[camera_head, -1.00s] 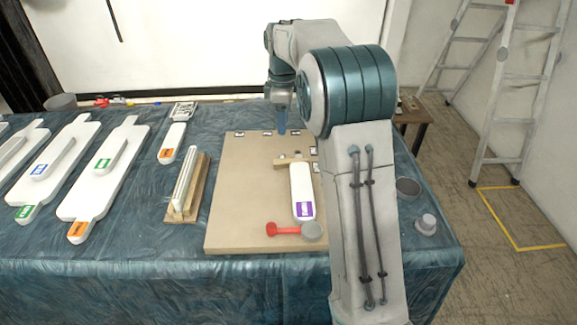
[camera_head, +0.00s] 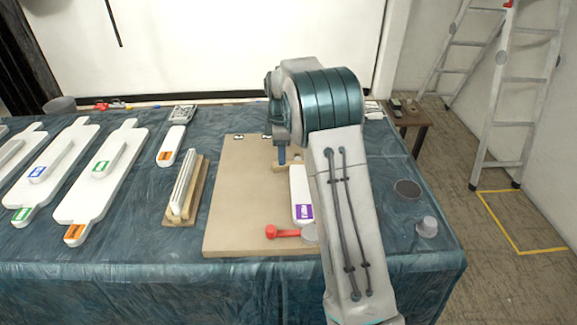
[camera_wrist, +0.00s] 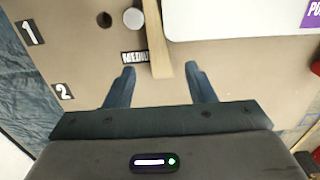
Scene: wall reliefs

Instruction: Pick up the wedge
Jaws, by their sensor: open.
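The wedge is a pale wooden bar. In the wrist view the wedge (camera_wrist: 157,42) lies on the tan board, with its near end between the tips of my gripper (camera_wrist: 160,72). The gripper is open, one finger on each side and apart from the wedge. In the head view the wedge (camera_head: 280,168) shows partly at the far end of a white paddle, just below my gripper (camera_head: 282,155). The wedge's far end is cut off by the wrist view's top edge.
The white paddle with a purple label (camera_head: 300,190) lies beside the wedge. A red-handled tool (camera_head: 284,233) lies nearer on the tan board (camera_head: 235,215). A slotted wooden stand (camera_head: 184,195) is left of the board.

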